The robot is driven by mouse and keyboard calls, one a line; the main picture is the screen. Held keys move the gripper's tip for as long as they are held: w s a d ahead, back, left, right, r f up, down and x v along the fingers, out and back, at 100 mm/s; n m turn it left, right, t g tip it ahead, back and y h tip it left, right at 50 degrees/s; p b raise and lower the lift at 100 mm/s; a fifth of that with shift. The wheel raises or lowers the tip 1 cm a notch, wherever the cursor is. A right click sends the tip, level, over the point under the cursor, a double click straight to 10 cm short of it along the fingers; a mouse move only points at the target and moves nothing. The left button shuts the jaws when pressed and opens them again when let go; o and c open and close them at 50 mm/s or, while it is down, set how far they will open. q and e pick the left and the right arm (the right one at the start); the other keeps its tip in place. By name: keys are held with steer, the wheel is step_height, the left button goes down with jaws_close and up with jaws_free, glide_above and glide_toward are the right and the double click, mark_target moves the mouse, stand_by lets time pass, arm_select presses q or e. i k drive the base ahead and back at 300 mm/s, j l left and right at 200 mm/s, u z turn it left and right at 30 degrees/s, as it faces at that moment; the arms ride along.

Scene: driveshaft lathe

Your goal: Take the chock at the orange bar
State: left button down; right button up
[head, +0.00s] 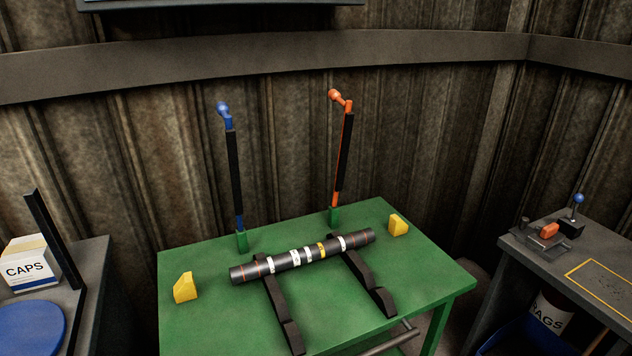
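A yellow chock (398,225) sits on the green table at the right end of the dark shaft (265,268), a little apart from it. This chock is the one nearer the orange bar (342,160), which stands upright in a green socket at the table's back edge. A second yellow chock (185,288) sits to the left of the shaft's left end, also apart from it. A blue bar (234,170) stands upright in another green socket at the back left. Neither of my grippers is in view.
The green table (205,325) has bare room at its front left. The shaft lies across two black rests (375,285). A grey bench (545,270) with a small blue-knobbed lever (577,212) stands at right. A CAPS box (30,265) and blue disc (30,328) are at left.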

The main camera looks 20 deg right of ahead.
mark_target(396, 226)
steer(key=z, duration=1.3)
steer(key=l+u, duration=0.15)
steer(key=u, duration=0.3)
steer(key=i+l+u, duration=0.1)
steer(key=u, duration=0.35)
steer(key=l+u, duration=0.25)
steer(key=u, duration=0.2)
steer(key=l+u, duration=0.2)
steer(key=l, duration=0.25)
steer(key=k+l+u, duration=0.25)
steer(key=l, duration=0.15)
steer(key=i, duration=0.05)
